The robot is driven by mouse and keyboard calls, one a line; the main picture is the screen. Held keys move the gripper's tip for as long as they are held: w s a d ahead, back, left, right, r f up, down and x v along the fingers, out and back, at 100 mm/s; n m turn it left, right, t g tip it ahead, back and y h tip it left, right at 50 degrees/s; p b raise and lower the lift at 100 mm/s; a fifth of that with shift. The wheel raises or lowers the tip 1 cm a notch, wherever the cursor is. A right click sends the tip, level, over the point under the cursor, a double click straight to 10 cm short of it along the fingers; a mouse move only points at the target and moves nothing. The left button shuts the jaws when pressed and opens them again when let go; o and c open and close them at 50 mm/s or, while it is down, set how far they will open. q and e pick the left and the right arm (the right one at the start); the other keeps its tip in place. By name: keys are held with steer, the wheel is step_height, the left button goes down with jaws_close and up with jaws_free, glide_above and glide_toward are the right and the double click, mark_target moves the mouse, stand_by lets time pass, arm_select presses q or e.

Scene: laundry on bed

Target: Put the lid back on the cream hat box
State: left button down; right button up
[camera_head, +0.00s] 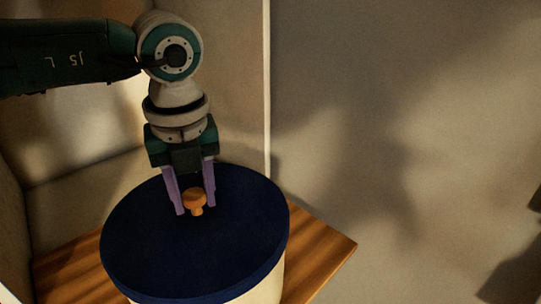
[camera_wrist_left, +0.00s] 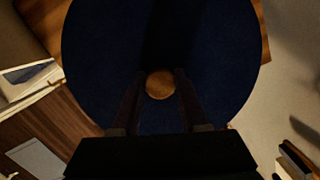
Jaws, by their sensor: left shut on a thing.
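The dark blue round lid (camera_head: 150,245) has a wooden knob (camera_head: 195,202) in its middle. My left gripper (camera_head: 194,212) reaches down from above and is shut on the knob, with one finger on each side. The cream hat box (camera_head: 270,289) shows under the lid's front right edge. The lid covers the box's top in the head view; I cannot tell whether it is fully seated. In the left wrist view the lid (camera_wrist_left: 100,60) fills the middle, with the knob (camera_wrist_left: 160,85) between the fingers. My right gripper is not in view.
The box stands on a wooden surface (camera_head: 325,244) with a free corner at right. Pale panels rise behind and left. In the left wrist view, flat pale items (camera_wrist_left: 35,158) lie on brown wood at left, and dark-and-light objects (camera_wrist_left: 297,160) show at lower right.

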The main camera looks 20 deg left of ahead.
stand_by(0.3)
arm_select(q)
jaws_free()
stand_by(0.6)
steer(key=shift+r, duration=0.1)
steer(key=shift+r+p, duration=2.75)
steer(key=shift+r, duration=0.65)
steer(key=shift+c, duration=0.2)
